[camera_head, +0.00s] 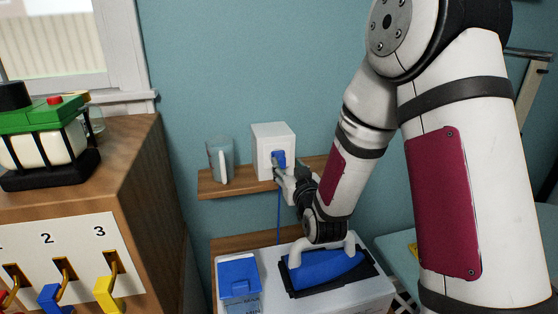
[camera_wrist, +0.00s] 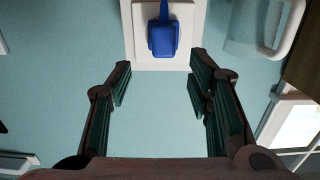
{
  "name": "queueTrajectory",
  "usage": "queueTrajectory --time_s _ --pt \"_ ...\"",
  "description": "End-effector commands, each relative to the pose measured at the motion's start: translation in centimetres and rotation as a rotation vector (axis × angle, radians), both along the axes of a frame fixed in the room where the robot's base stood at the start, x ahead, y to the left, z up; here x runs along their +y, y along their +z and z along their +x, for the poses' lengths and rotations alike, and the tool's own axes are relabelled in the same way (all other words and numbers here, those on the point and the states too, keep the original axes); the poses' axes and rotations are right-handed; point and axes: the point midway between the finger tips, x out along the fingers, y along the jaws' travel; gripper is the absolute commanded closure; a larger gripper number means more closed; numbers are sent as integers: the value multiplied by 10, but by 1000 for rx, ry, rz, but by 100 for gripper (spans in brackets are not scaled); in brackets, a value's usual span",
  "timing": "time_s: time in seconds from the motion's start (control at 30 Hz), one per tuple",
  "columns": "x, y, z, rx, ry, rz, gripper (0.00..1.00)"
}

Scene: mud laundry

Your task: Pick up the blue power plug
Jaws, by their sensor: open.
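The blue power plug (camera_head: 279,157) sits on the front of a white box (camera_head: 270,137) on the wall shelf, its blue cord hanging down. In the wrist view the plug (camera_wrist: 163,39) is upright against the white plate (camera_wrist: 143,57), with the cord at the top edge. My gripper (camera_head: 279,172) is close to the plug in the head view and partly covers it. In the wrist view my gripper (camera_wrist: 160,82) is open and empty, its fingers spread wider than the plug. The plug lies beyond the fingertips, between their lines; contact is not visible.
A clear mug (camera_head: 220,160) stands on the wooden shelf (camera_head: 228,187) left of the box. A wooden cabinet (camera_head: 150,200) with numbered hooks stands left.

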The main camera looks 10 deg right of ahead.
Motion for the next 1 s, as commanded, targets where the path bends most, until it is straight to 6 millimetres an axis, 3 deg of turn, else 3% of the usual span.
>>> queueTrajectory --time_s 0.27,0.6,0.9,0.93,1.0 --pt "1 -1 19 1 0 0 53" --pt "4 -3 61 1 0 0 53" --pt "4 -3 66 2 0 0 53" --pt "4 -3 66 2 0 0 56" --pt "4 -3 66 2 0 0 71"
